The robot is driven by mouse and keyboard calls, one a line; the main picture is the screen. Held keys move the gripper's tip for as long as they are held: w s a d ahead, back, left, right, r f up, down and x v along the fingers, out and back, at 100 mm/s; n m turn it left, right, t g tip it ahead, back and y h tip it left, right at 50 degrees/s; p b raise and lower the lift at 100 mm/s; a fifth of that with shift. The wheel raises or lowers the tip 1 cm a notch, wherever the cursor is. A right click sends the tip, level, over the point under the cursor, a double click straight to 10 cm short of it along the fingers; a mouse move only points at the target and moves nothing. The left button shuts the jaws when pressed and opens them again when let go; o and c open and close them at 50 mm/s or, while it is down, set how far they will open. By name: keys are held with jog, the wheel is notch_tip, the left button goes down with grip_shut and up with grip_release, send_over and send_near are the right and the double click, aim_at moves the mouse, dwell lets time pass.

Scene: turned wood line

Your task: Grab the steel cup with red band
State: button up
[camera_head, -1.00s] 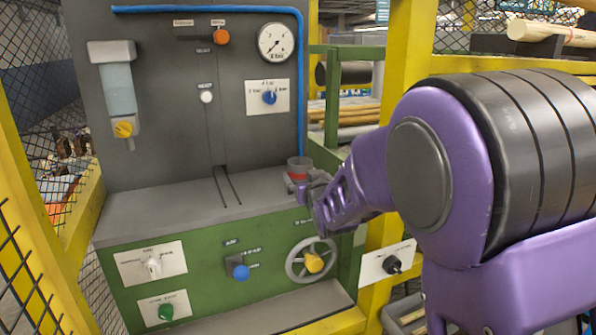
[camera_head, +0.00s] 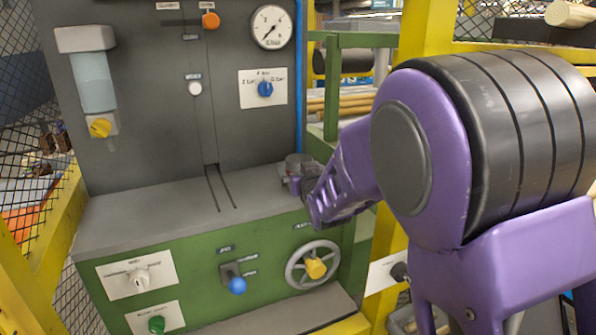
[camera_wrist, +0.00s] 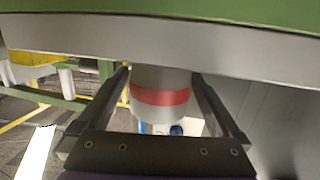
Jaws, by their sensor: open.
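The steel cup with red band (camera_head: 296,162) stands at the right end of the grey machine ledge in the head view. Its lower part and band are hidden there by my gripper (camera_head: 296,185). In the wrist view the cup (camera_wrist: 160,80) shows its grey wall and red band between the two fingers of my gripper (camera_wrist: 163,82). The fingers are open, one on each side of the cup. A narrow gap seems to show on the sides; contact is hard to tell.
The grey ledge (camera_head: 150,215) is otherwise bare except for two slots. Behind it rises a dark panel with a gauge (camera_head: 272,27) and knobs. A handwheel (camera_head: 312,265) and a blue-knobbed lever (camera_head: 236,284) stick out of the green front below. A yellow post (camera_head: 425,40) stands right.

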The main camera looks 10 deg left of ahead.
jog(key=c, duration=1.3)
